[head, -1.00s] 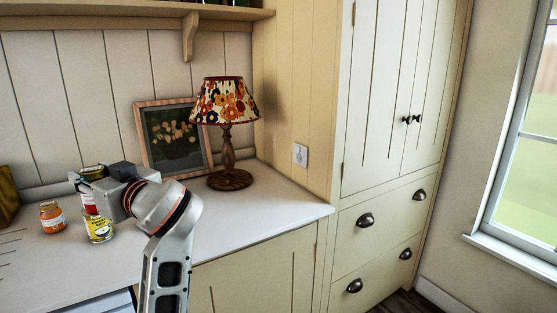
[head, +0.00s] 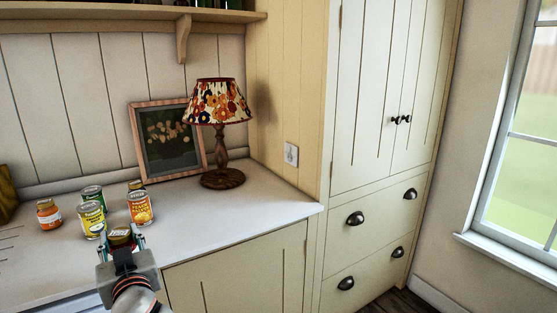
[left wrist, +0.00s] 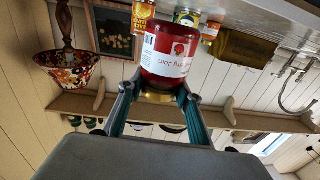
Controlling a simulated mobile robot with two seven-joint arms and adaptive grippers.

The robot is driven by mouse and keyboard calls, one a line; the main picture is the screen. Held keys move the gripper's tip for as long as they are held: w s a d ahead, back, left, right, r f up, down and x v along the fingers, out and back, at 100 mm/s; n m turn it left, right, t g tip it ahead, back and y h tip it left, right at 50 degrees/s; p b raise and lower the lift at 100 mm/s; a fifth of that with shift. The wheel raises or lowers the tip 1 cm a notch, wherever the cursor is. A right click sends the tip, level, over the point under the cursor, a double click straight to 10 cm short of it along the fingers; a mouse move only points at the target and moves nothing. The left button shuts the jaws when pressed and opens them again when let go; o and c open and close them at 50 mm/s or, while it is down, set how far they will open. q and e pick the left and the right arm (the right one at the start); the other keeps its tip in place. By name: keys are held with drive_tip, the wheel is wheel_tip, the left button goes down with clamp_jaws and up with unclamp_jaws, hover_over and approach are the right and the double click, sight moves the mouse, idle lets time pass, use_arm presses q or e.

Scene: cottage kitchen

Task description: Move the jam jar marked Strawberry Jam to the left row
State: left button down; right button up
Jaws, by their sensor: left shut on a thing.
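The jam jar (left wrist: 168,52) has red contents and a white label, partly readable as "...rry Jam", upside down in the left wrist view. My left gripper (left wrist: 156,92) is shut on it around its lid end. My right gripper is not in view.
A lamp (head: 221,178) and framed picture (head: 168,140) stand further back. The counter's right end is clear.

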use_arm(q)
drive_tip(key=s+d+f+m+t+h, duration=0.3)
drive_tip(key=s+d+f+m+h, duration=0.4)
drive_tip(key=s+d+f+h, duration=0.3)
drive_tip(key=s+f, duration=0.1)
drive_tip(key=s, duration=0.2)
drive_tip(key=shift+d+f+p, duration=0.2)
drive_tip(key=shift+d+p, duration=0.05)
drive_tip(key=shift+p, duration=0.1)
